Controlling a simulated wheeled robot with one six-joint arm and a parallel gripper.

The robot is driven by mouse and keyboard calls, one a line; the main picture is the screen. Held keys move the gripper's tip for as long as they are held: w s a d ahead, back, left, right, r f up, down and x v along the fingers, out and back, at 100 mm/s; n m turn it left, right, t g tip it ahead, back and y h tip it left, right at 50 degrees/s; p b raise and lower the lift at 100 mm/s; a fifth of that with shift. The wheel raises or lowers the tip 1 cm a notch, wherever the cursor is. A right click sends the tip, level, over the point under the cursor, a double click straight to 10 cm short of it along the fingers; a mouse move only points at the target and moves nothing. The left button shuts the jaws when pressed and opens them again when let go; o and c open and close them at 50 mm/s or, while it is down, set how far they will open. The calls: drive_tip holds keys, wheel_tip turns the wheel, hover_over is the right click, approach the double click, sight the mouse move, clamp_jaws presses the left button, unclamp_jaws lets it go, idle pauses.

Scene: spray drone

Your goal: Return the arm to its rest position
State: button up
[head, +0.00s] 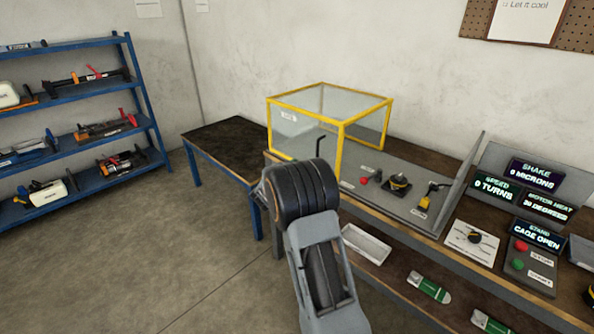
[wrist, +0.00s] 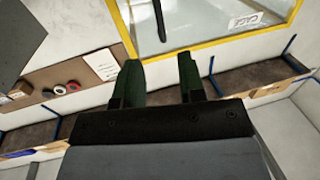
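My arm (head: 325,255) rises from the bottom middle of the head view, and its dark rounded joint hides the gripper there. In the wrist view my gripper (wrist: 159,74) has its two dark green fingers apart, with nothing seen between them. The clear cage with yellow edges (head: 341,122) stands on the bench beyond the arm in the head view. Its yellow edge (wrist: 215,44) and label also show past the fingers in the wrist view. A bent black rod (head: 320,142) shows against the cage; what it belongs to is unclear.
The bench (head: 375,228) carries a red knob (head: 364,181), a yellow-and-black tool (head: 427,197) and display panels, one reading "CAGE OPEN" (head: 537,236). A dark table (head: 228,146) stands left of the cage. A blue shelf rack (head: 150,112) is far left. The floor (head: 150,265) between is clear.

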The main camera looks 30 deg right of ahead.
drive_tip(key=shift+s+a, duration=0.2)
drive_tip(key=shift+a, duration=0.2)
idle(0.3)
drive_tip(key=w+a+f+n+t+y, duration=0.3)
drive_tip(key=a+f+n+y, duration=0.1)
drive_tip(key=a+f+y, duration=0.3)
drive_tip(key=s+a+f+n+g+y, duration=0.1)
drive_tip(key=s+a+n+y, duration=0.25)
drive_tip(key=a+y, duration=0.4)
drive_tip(key=s+a+r+n+g, duration=0.2)
drive_tip(key=s+a+r, duration=0.1)
drive_tip(key=s, duration=0.6)
drive_tip(key=s+a+r+n+g+y+p, duration=0.1)
drive_tip(key=s+a+r+g, duration=0.1)
drive_tip(key=s, duration=0.7)
drive_tip(key=s+a+r+n+g+y+p, duration=0.1)
drive_tip(key=s+a+r+n+g, duration=0.1)
drive_tip(key=s+a+r, duration=0.3)
drive_tip(key=s, duration=0.4)
drive_tip(key=shift+s+n, duration=0.35)
